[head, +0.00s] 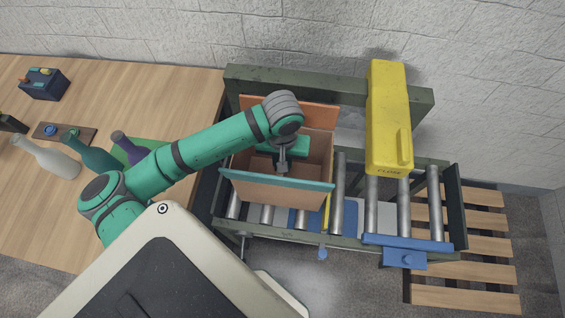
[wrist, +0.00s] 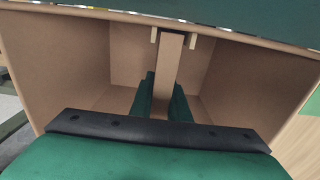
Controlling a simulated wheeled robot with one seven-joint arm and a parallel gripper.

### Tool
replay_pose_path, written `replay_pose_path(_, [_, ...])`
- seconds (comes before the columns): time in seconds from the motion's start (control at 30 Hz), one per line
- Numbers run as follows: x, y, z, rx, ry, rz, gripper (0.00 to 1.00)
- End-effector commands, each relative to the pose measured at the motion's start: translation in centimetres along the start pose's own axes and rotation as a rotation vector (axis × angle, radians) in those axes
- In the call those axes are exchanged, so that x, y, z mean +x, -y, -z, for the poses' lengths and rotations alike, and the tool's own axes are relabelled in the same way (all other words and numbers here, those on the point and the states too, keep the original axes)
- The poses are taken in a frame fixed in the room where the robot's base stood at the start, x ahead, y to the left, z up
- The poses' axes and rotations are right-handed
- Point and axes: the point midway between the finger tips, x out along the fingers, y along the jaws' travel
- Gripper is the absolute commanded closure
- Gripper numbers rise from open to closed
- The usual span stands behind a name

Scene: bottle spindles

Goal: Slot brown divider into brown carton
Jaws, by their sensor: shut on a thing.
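The brown carton (head: 278,193) stands open on the roller conveyor, with an orange-brown flap at the back and a teal edge along the front. My gripper (head: 282,162) is over and partly inside its opening. In the wrist view, the green fingers (wrist: 164,100) reach between the carton's brown walls (wrist: 62,65). They are shut on a narrow brown strip, which looks like the brown divider (wrist: 169,62) seen edge-on. Two pale tabs flank the strip at its upper end. The divider's lower part is hidden, so I cannot tell how deep it sits.
The roller conveyor (head: 404,208) runs right, under a yellow housing (head: 388,115). A blue stop (head: 404,258) sits at its front. Several bottles, including a white bottle (head: 52,160), lie on the wooden table (head: 165,90) at left. A pallet (head: 465,298) is at right.

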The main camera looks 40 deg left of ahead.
Motion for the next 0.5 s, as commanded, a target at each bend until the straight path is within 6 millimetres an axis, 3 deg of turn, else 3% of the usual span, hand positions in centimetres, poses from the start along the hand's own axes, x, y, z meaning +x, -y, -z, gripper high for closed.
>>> replay_pose_path(0.27, [-0.01, 0.01, 0.01, -0.001, 0.0, 0.0, 1.0])
replay_pose_path(0.3, [-0.01, 0.01, 0.01, -0.001, 0.0, 0.0, 0.8])
replay_pose_path(0.37, [0.0, 0.01, 0.01, -0.001, 0.0, 0.0, 0.66])
replay_pose_path(0.5, [0.0, 0.01, 0.0, 0.0, 0.0, 0.0, 0.63])
